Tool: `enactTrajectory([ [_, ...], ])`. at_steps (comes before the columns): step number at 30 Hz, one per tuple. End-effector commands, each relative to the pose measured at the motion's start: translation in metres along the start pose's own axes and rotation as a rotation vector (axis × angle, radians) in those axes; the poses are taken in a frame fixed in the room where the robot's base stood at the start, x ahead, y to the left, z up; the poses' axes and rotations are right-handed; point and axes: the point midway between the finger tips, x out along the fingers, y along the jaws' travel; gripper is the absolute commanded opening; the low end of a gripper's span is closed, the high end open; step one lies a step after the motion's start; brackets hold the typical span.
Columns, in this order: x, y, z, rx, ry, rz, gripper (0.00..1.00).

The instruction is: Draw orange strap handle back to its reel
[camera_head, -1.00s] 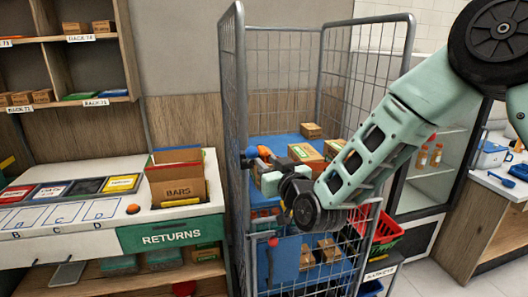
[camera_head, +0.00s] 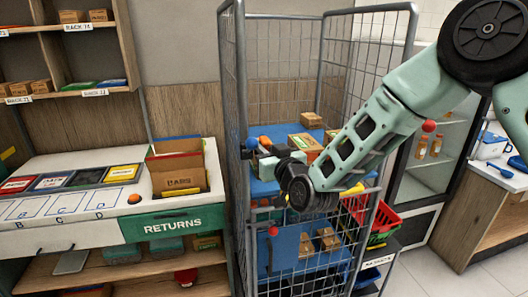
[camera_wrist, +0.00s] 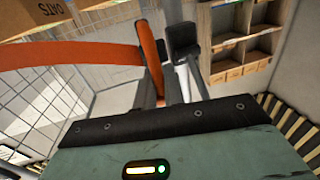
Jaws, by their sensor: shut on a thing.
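In the wrist view the orange strap (camera_wrist: 70,55) runs in from the left edge to the upright orange handle (camera_wrist: 151,62). My gripper (camera_wrist: 163,45) is shut on this handle, with a dark finger beside it. In the head view my gripper (camera_head: 256,158) is at the left front post of the wire cage trolley (camera_head: 232,90). A rounded orange part (camera_head: 265,141) and a dark fitting (camera_head: 251,144) show just above it. I cannot tell whether these are the reel. The handle is mostly hidden by my gripper in the head view.
The cage holds cardboard boxes (camera_head: 305,143) on a blue shelf, close to my arm. The returns counter (camera_head: 170,226) with a cardboard bin (camera_head: 180,187) stands to the left.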

Motion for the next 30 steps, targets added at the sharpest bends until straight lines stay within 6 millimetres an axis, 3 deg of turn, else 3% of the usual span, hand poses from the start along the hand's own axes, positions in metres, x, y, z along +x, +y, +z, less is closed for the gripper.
enactTrajectory([
  [8,-0.011,0.057,0.005,-0.004,0.004,0.008,0.0],
  [21,-0.042,0.208,0.002,-0.004,0.003,0.009,0.0],
  [30,-0.059,0.294,-0.001,-0.001,0.0,0.006,0.0],
])
